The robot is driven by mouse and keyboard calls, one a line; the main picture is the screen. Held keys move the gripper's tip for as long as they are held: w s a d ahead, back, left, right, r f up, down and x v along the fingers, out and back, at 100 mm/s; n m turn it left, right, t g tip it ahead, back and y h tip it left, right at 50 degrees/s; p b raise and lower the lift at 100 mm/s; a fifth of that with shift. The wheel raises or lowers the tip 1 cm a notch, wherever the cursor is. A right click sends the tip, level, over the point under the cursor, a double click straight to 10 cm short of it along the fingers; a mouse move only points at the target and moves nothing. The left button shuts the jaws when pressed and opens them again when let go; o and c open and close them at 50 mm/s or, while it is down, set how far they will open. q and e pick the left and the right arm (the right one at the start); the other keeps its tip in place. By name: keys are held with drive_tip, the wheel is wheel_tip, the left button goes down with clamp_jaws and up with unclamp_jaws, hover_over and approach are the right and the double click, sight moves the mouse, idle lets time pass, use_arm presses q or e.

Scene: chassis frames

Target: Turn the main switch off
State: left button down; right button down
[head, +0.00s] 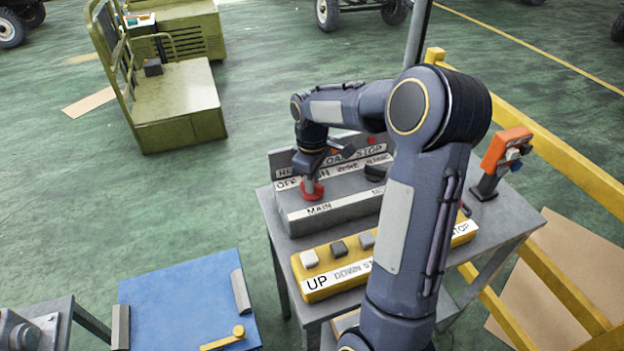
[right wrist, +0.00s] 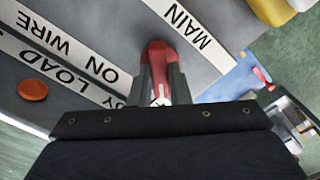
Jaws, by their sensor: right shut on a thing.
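The main switch is a red knob (head: 312,192) on a grey control box (head: 335,215), between the OFF and ON labels and behind the MAIN label. In the right wrist view the red knob (right wrist: 158,58) points down the picture between the two fingers of my right gripper (right wrist: 160,88). My right gripper (head: 310,180) comes down from above and is shut on the knob. The fingers hide part of the knob, and I cannot tell which label it points to. My left gripper is in neither view.
A yellow box (head: 325,279) with several buttons lies in front of the grey box on the same table (head: 510,225). An orange device (head: 505,148) stands at the right, by a yellow rail (head: 570,160). A blue panel (head: 185,300) is at lower left.

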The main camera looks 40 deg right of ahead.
idle(0.5)
drive_tip(key=c, duration=1.4)
unclamp_jaws()
drive_tip(key=shift+o, duration=0.2)
drive_tip(key=shift+r, duration=0.15)
wheel_tip(320, 180, up, 8)
drive_tip(key=shift+f+b, duration=0.2)
drive_tip(key=shift+b, duration=0.2)
drive_tip(key=s+a+m+t+y, duration=0.2)
drive_tip(key=s+a+m, duration=0.1)
drive_tip(key=s+a, duration=0.5)
drive_tip(key=s+a+f+m+t+y, duration=0.1)
drive_tip(key=s+a+m+t, duration=0.2)
drive_tip(key=s+a, duration=0.6)
drive_tip(key=s+m, duration=0.1)
drive_tip(key=s, duration=0.3)
drive_tip(key=shift+s+a+f+t+y, duration=0.2)
drive_tip(key=shift+s+a+t+y, duration=0.1)
drive_tip(key=shift+s+y, duration=0.1)
